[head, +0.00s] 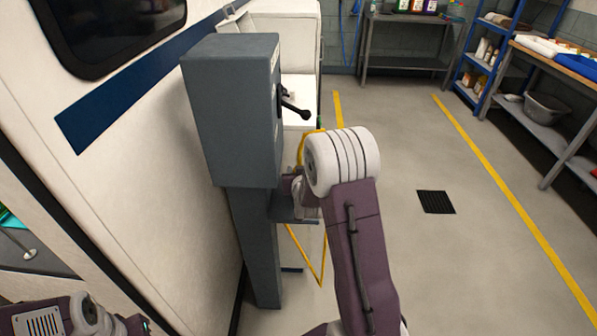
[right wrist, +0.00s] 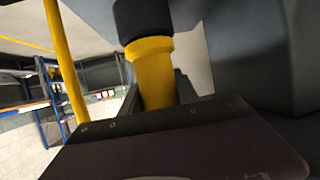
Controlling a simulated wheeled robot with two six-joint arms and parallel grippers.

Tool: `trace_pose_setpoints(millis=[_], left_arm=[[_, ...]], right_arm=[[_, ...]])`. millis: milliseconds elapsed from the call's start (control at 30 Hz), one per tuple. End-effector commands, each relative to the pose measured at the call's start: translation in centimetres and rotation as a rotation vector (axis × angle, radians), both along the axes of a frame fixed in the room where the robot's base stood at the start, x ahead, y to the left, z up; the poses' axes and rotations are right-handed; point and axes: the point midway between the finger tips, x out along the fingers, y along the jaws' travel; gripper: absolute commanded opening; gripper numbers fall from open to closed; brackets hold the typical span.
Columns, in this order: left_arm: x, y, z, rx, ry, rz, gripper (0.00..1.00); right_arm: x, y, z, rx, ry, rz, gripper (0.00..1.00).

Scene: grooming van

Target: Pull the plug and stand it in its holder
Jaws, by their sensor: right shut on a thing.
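The plug (right wrist: 155,76) is a yellow cylinder with a black upper part in the right wrist view. My right gripper (right wrist: 157,88) is shut on its yellow part. Whether the plug's black end sits in a socket cannot be told. In the head view my right wrist hides the plug and the fingers, beside the grey power pedestal (head: 232,120). A small grey bracket (head: 284,208), possibly the holder, sticks out low on the pedestal, partly behind my wrist. At the lower left only part of my left arm shows; its fingers cannot be made out.
A black lever (head: 296,109) sticks out of the pedestal above my right wrist. A yellow cable (head: 309,262) hangs in a loop below the bracket. The white van (head: 150,170) stands close on the left. Open floor (head: 400,160) lies to the right, before shelves (head: 545,125).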

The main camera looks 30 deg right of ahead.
Motion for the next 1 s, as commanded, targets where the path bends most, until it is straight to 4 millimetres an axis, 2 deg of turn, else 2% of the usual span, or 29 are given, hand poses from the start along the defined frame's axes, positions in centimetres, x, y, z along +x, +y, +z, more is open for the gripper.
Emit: trace_pose_setpoints(millis=[267,300,367,733,867,1000], left_arm=[[0.0,0.0,-0.5,0.000,0.000,0.000,0.36],[0.0,0.0,-0.4,0.000,0.000,0.000,0.36],[0.0,0.0,-0.4,0.000,0.000,0.000,0.36],[0.0,0.0,-0.4,0.000,0.000,0.000,0.36],[0.0,0.0,-0.4,0.000,0.000,0.000,0.36],[0.0,0.0,-0.3,0.000,0.000,0.000,0.36]], right_arm=[[0.0,0.0,-0.4,-0.001,-0.002,0.000,0.00],[0.0,0.0,-0.3,-0.001,-0.002,0.000,0.48],[0.0,0.0,-0.3,0.000,-0.001,0.000,0.63],[-0.3,0.1,-0.3,0.000,0.001,0.000,0.63],[-1.9,0.8,0.5,0.000,0.000,0.001,0.63],[-4.3,1.8,1.6,-0.001,-0.001,0.002,0.63]])
